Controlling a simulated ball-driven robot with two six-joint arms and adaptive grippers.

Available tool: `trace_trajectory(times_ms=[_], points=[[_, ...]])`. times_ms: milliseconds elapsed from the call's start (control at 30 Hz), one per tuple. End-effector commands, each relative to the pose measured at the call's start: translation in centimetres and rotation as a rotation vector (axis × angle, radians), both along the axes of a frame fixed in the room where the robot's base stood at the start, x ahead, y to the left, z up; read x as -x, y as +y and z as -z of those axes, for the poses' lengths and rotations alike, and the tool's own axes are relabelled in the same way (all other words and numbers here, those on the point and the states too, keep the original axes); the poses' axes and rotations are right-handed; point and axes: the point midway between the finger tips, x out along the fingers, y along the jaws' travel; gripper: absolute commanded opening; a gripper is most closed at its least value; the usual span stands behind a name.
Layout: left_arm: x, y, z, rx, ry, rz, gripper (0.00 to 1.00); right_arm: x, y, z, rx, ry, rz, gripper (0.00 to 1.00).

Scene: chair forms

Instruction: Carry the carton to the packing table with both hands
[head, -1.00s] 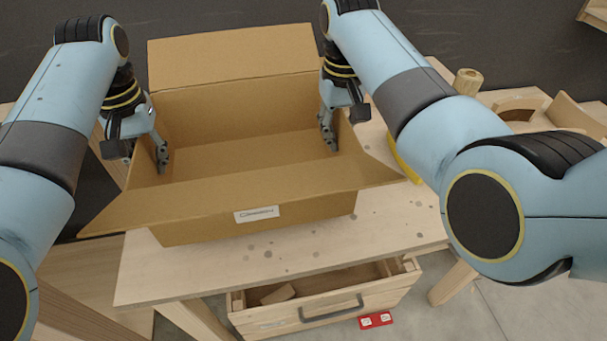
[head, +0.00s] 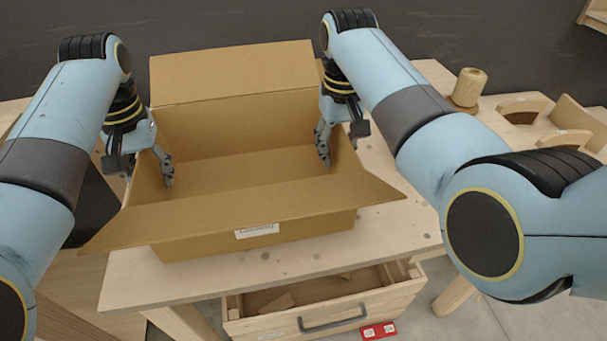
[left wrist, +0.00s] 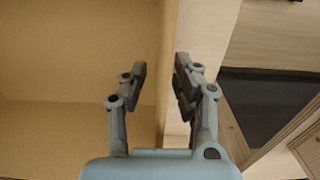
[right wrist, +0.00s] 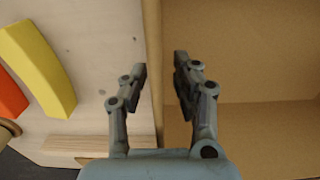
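In the right wrist view the fingers (right wrist: 160,85) are also apart around the wall (right wrist: 152,30).
A wooden drawer (head: 320,315) with a grey handle sits open below the table's front edge. A red tag (head: 378,331) lies beside it. Wooden chair parts (head: 560,115) and a turned peg (head: 467,88) stand at the right. Yellow (right wrist: 38,65) and orange pieces lie near the carton's right side.

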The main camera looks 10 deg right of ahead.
Motion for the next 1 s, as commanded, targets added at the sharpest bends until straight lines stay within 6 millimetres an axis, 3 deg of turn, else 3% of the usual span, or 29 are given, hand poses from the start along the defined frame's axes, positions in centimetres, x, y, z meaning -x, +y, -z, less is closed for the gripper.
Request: trace_trajectory(times_ms=[167,400,633,1000], points=[[-0.1,0.0,-0.8,0.000,-0.003,0.000,0.29,0.0,0.0,0.0,0.000,0.000,0.000,0.29],[-0.1,0.0,-4.9,0.001,-0.004,0.000,0.29,0.0,0.0,0.0,0.000,0.000,0.000,0.29],[-0.1,0.0,-7.3,0.000,-0.001,0.000,0.29,0.0,0.0,-0.3,0.000,-0.001,0.000,0.29],[-0.1,0.0,-7.5,0.000,0.000,0.000,0.29,-0.1,0.0,-6.1,-0.001,-0.003,0.000,0.29]])
